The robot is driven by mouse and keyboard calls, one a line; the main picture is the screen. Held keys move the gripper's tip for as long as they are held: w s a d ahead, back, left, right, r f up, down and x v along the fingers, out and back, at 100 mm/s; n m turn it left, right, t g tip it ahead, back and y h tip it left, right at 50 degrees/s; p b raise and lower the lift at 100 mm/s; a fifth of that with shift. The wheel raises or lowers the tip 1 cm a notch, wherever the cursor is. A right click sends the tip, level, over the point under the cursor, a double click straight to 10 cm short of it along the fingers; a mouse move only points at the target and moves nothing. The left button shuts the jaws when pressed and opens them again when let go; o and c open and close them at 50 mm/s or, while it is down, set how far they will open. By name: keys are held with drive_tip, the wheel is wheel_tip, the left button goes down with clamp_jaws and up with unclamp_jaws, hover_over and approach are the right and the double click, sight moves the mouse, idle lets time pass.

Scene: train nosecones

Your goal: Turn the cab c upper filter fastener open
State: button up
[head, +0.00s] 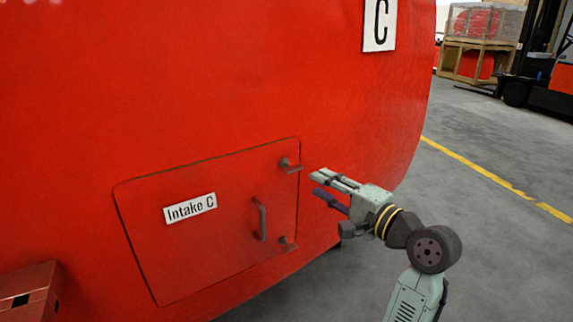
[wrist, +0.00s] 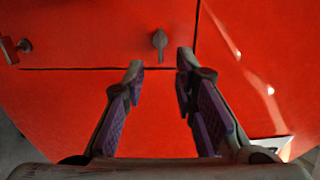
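The upper fastener (head: 289,166) is a small grey turn latch near the upper right corner of the red Intake C panel (head: 215,240). Its lever points right, across the panel's right seam, in the head view. In the wrist view the fastener (wrist: 160,42) stands ahead of and between my fingertips, its lever pointing down toward the seam. My gripper (head: 319,184) is open and empty, just right of the fastener and apart from it. In the wrist view my gripper's fingers (wrist: 160,64) are spread with a clear gap.
A lower fastener (head: 288,243) and a vertical grey handle (head: 261,220) are on the same panel. A grey fitting (wrist: 20,48) shows at the wrist view's left; I cannot tell which. A red box (head: 30,292) is at lower left.

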sight(296, 171)
drive_tip(key=p+x, duration=0.2)
drive_tip(key=x, duration=0.8)
drive_tip(key=shift+a, duration=0.1)
drive_tip(key=shift+c, duration=0.2)
clamp_jaws()
